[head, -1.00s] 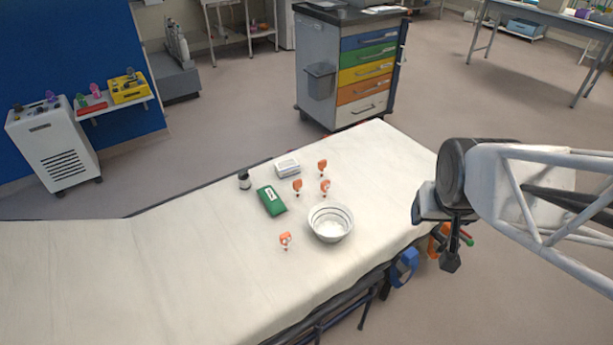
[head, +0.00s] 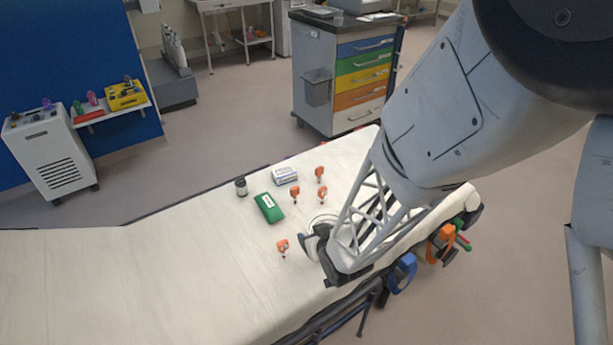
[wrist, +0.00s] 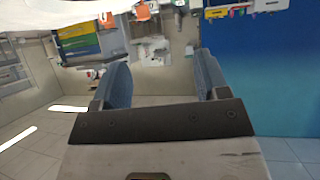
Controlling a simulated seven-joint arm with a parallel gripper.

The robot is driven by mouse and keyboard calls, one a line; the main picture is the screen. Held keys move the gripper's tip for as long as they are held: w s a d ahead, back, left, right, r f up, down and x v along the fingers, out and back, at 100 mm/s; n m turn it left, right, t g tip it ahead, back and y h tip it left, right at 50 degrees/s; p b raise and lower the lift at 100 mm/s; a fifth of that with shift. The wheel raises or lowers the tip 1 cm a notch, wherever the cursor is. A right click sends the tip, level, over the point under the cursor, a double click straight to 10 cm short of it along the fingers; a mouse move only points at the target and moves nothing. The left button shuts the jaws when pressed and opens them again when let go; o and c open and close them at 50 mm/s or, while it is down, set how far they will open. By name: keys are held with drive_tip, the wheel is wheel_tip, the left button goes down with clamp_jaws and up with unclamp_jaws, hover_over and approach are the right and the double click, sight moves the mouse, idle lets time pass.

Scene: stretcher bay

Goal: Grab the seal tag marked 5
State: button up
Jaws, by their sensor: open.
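Several orange seal tags stand on the white stretcher sheet in the head view: one at the back (head: 320,173), one at the middle left (head: 295,193), one at the middle right (head: 323,193) and one nearer the front (head: 283,246). Their markings are too small to read, so I cannot tell which is marked 5. My gripper (head: 312,248) is just right of the front tag, above the sheet. In the wrist view my gripper (wrist: 160,78) is open with nothing between its fingers; an orange tag (wrist: 141,12) shows at the top edge.
A white bowl (head: 320,219) is mostly hidden behind my gripper. The left part of the stretcher (head: 130,280) is clear.

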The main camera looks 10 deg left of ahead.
sight(284, 244)
drive_tip(key=s+a+f+n+y, duration=0.1)
drive_tip(key=s+a+f+y, duration=0.1)
drive_tip(key=a+f, duration=0.3)
drive_tip(key=shift+s+f+y, duration=0.3)
drive_tip(key=shift+s+f, duration=0.05)
drive_tip(key=shift+s, duration=0.3)
drive_tip(key=shift+x, duration=1.25)
drive_tip(key=shift+w, duration=0.15)
drive_tip(key=shift+x, duration=2.55)
drive_tip(key=shift+d+f, duration=0.15)
drive_tip(key=c, duration=1.1)
drive_tip(key=shift+o, duration=0.2)
